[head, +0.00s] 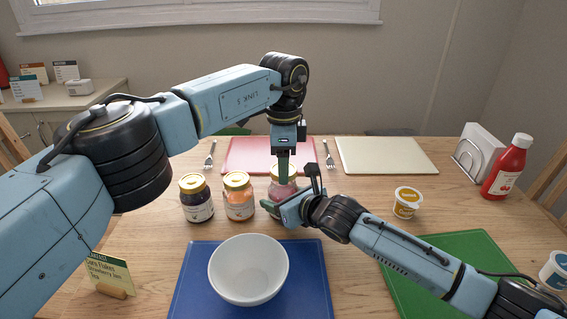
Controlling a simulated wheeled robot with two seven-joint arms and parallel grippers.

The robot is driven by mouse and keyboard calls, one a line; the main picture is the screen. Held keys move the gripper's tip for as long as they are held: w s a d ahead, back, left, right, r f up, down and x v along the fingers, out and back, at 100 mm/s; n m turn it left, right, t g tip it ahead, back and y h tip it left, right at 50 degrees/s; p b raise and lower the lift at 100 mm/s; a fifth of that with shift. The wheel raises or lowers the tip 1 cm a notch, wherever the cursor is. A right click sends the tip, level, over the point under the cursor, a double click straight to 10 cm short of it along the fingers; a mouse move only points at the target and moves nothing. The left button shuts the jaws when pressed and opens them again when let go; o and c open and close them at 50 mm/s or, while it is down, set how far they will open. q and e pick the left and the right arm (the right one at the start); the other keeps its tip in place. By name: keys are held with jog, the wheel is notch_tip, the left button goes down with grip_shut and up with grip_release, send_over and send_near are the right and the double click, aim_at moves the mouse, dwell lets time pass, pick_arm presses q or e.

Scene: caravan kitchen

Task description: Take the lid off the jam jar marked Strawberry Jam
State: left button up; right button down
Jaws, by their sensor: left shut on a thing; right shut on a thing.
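A glass jar with pinkish-red contents (283,188) stands upright on the table, the rightmost of three jars in a row. Its label is mostly hidden by my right gripper, so I cannot read its name. My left gripper (283,178) points straight down from above and is shut on the jar's lid (275,171), which sits at the jar's top. My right gripper (272,210) comes in low from the right and is shut on the jar's body. The fingertips are partly hidden against the jar.
A dark jar (196,203) and an orange jar (238,200) stand close on the left. A white bowl (248,270) sits on a blue mat (190,290) in front.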

pick_arm(q)
jog(key=shift+r, duration=2)
pick_arm(e)
jog(key=shift+c, duration=1.3)
grip_release()
